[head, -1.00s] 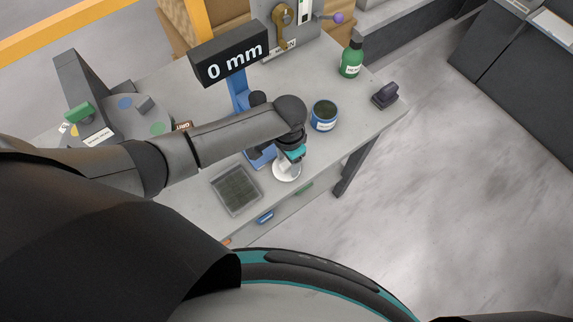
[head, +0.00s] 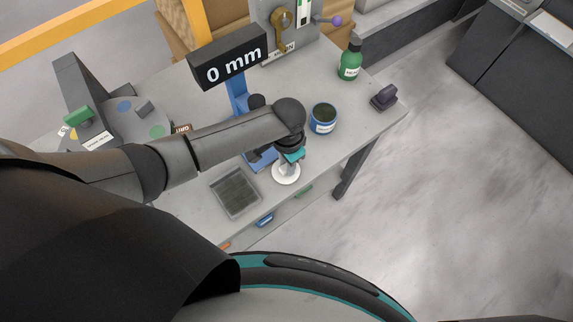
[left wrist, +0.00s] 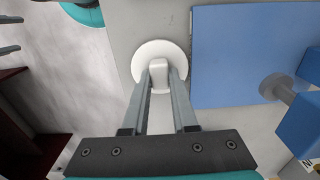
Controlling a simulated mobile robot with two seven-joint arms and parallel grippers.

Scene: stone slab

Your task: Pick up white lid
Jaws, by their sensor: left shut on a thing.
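The white lid (head: 285,174) is a round white disc with a raised knob, at the front edge of the grey slab table. In the left wrist view the lid (left wrist: 150,50) lies at the far end of my fingers. My left gripper (left wrist: 160,72) is shut on the lid's block-like knob, with one finger on each side. In the head view my left gripper (head: 288,164) points down over the lid, and the wrist hides part of it. I cannot tell whether the lid touches the table. My right gripper is not in view.
A grey tray (head: 236,191) lies to the left. A blue stand base (left wrist: 235,60) is close beside the lid.

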